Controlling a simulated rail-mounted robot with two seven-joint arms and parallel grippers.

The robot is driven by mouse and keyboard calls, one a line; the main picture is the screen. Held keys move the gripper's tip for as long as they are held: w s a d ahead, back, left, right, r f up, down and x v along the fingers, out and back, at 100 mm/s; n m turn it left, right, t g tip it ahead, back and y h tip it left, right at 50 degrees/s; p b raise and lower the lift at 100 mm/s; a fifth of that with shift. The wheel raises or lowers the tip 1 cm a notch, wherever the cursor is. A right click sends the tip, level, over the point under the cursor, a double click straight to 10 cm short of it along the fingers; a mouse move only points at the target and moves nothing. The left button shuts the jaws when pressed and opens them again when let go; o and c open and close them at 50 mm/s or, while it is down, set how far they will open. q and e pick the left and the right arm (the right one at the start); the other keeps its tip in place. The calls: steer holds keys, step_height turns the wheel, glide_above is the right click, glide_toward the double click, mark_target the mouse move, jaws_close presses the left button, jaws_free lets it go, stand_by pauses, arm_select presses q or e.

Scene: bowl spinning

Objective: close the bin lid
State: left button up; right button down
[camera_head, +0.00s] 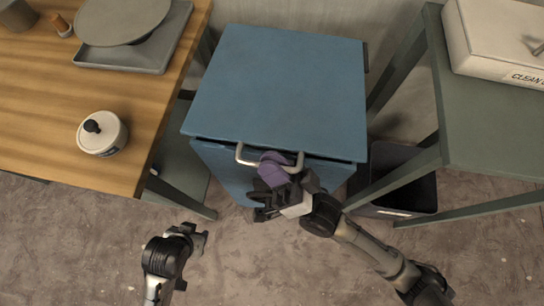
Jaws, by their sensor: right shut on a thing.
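The blue bin (225,170) stands on the floor between two tables. Its flat blue lid (280,85) lies over the top, with a thin dark gap along the front edge. A silver bar handle (243,157) sits at the lid's front. My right gripper (272,183) is at the handle, shut on a rounded purple thing (272,167), which overlaps the handle bar in the picture. Whether the purple thing touches the handle I cannot tell. My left gripper (193,240) is low over the floor, apart from the bin; its jaw opening is unclear.
A wooden table (50,100) at left bears a grey tray (140,62) with a round disc and a white lidded jar (102,134). A green table (495,125) at right bears a white box (495,40). A dark open container (405,185) stands under it. The front floor is clear.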

steer(key=c, duration=1.3)
jaws_free()
arm_select(q)
steer(key=shift+a, duration=0.1)
arm_select(e)
steer(key=shift+o, duration=0.7)
arm_select(q)
steer(key=shift+r+p, duration=0.95)
arm_select(e)
steer(key=v, duration=1.4)
